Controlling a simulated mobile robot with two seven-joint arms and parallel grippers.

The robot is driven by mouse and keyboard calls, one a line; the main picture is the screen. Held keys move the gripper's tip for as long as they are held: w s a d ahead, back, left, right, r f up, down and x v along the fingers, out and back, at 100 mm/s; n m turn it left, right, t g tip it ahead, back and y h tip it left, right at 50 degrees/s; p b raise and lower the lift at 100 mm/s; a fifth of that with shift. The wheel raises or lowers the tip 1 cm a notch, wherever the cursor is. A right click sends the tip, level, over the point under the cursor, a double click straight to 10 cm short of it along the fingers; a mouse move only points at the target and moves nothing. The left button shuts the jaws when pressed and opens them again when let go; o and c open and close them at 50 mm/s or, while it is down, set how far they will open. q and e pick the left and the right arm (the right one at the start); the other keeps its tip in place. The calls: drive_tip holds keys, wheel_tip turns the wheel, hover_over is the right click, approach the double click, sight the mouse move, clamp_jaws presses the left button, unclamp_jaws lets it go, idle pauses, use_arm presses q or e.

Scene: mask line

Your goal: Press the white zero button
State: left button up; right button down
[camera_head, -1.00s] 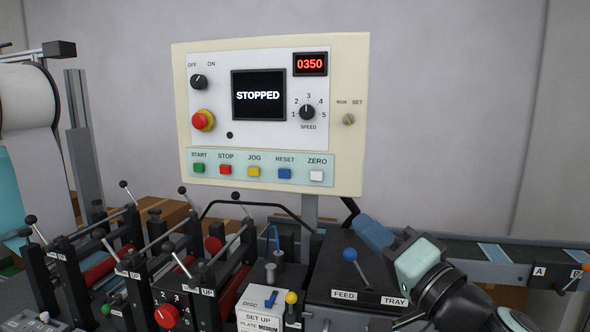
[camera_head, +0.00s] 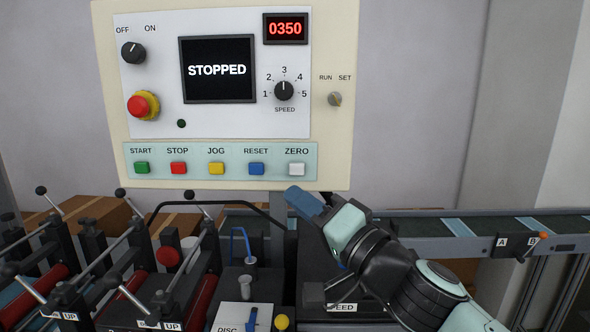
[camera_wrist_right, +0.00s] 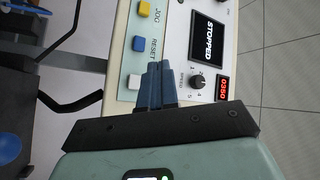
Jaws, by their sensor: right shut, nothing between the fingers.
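The white zero button (camera_head: 297,169) is at the right end of the button row on the cream control panel (camera_head: 341,130), under the label ZERO. It also shows in the right wrist view (camera_wrist_right: 134,82), just left of the fingers. My right gripper (camera_head: 293,192) is shut and empty. Its blue fingertips are a little below the zero button in the head view; whether they touch the panel I cannot tell. In the right wrist view its fingers (camera_wrist_right: 157,68) point toward the panel. My left gripper is not in view.
The blue reset button (camera_head: 256,169) is just left of the zero button, with yellow, red and green buttons further left. The screen (camera_head: 217,69) reads STOPPED and the counter (camera_head: 285,29) reads 0350. Machine levers (camera_head: 135,225) stand below left; a conveyor (camera_head: 470,227) runs right.

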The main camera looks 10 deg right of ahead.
sight(297, 169)
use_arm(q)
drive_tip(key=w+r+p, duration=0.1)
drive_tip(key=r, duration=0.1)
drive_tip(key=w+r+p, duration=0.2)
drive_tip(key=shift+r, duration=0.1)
use_arm(e)
drive_tip(key=w, duration=0.2)
drive_tip(key=w+d, duration=0.1)
drive_tip(key=w, duration=0.2)
drive_tip(key=w+d, duration=0.1)
drive_tip(key=w, duration=0.2)
drive_tip(key=shift+w+d, duration=0.15)
drive_tip(key=shift+w, duration=0.1)
drive_tip(key=shift+w, duration=0.2)
idle(1.2)
drive_tip(key=shift+w+d, duration=0.1)
drive_tip(key=shift+w, duration=0.2)
